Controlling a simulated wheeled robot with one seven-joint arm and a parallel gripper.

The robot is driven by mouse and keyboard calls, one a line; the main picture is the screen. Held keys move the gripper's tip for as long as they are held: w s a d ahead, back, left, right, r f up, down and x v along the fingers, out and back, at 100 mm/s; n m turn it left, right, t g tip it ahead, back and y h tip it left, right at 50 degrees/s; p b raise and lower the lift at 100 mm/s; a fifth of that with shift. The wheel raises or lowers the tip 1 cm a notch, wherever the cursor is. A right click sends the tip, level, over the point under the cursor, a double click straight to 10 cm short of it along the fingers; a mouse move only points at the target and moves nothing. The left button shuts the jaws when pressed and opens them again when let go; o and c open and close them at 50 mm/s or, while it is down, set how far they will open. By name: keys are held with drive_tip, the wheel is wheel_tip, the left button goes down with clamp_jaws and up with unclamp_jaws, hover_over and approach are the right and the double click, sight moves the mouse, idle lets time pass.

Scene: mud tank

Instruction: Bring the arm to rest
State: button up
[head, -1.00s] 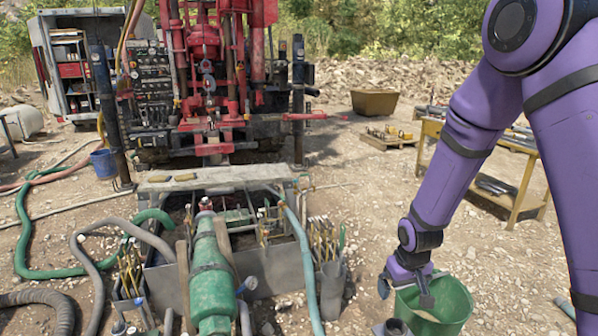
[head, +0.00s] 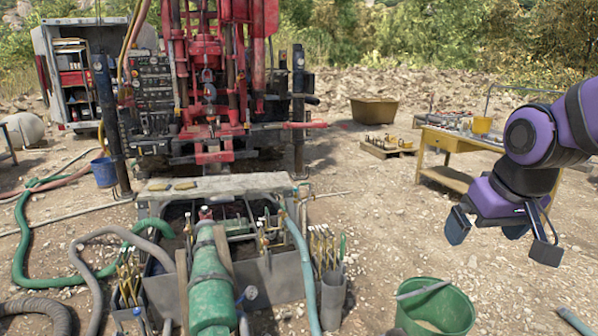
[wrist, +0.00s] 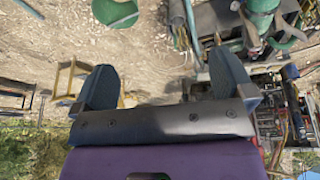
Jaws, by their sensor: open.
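My purple arm is folded at the right of the head view. My gripper (head: 487,232) hangs at its end, open and empty, with its dark fingers apart, above bare ground. In the wrist view my gripper (wrist: 160,85) shows two spread dark fingers with only ground between them. A green bucket (head: 452,312) stands on the ground below and left of the gripper, apart from it. A grey handle or scoop lies across its rim. The bucket also shows at the top of the wrist view (wrist: 115,12).
A yellow workbench (head: 445,143) stands behind the arm. The mud tank (head: 265,277) with hoses and a green pump (head: 210,283) fills the lower left. A red drill rig (head: 207,110) stands behind it. Gravel between the tank and the arm is mostly clear.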

drive_tip(key=s+r+t, duration=0.1)
drive_tip(key=s+r, duration=0.4)
drive_tip(key=s, duration=0.6)
drive_tip(key=shift+s+d+r+m, duration=0.25)
drive_tip(key=shift+s+d+m, duration=0.1)
drive_tip(key=shift+d, duration=0.1)
